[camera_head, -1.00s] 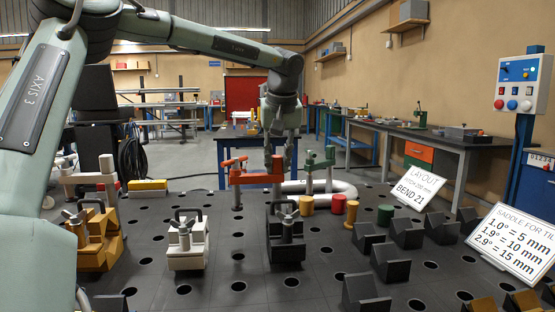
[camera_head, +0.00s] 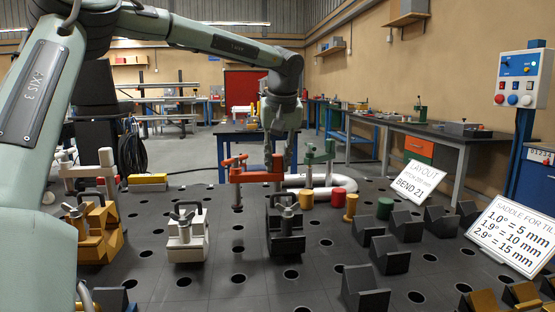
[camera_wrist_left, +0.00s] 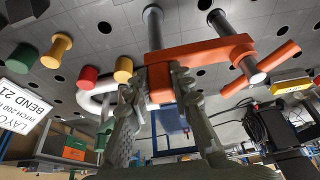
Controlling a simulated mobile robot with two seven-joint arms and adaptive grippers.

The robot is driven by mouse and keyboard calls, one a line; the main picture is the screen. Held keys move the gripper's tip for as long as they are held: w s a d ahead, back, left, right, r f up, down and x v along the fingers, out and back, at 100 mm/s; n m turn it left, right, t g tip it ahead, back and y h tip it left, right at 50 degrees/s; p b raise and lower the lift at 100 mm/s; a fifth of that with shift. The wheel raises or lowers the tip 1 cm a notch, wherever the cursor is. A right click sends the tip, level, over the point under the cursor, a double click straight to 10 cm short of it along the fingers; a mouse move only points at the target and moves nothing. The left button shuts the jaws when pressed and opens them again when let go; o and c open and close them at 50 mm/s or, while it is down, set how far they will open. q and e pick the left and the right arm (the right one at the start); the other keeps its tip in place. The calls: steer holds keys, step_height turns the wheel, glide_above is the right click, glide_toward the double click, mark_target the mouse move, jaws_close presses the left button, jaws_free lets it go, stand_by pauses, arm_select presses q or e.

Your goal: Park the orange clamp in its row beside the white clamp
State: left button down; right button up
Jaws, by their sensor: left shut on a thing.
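The orange clamp (camera_head: 255,177) is over the black perforated table, left of a green clamp (camera_head: 320,155). My left gripper (camera_head: 280,160) reaches down to the right end of its bar. In the left wrist view, the gripper (camera_wrist_left: 160,82) is shut on the end of the clamp's orange bar (camera_wrist_left: 200,50). The clamp's grey posts point at the table; I cannot tell whether they touch it. The white clamp (camera_head: 85,170) is at the far left, behind the yellow-brown block and partly hidden by my arm. My right gripper is out of view.
A white block (camera_head: 186,240) and a black block (camera_head: 286,240), both with handles, stand in front. A yellow block (camera_head: 148,184) lies between the clamps. A white bent tube (camera_head: 335,182), coloured cylinders (camera_head: 338,195) and dark saddles (camera_head: 388,255) are to the right.

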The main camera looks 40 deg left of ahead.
arm_select(q)
steer(key=c, duration=1.3)
jaws_free()
steer(key=shift+o, duration=0.2)
steer(key=shift+s+f, duration=0.1)
steer(key=shift+f, duration=0.05)
steer(key=v, duration=1.2)
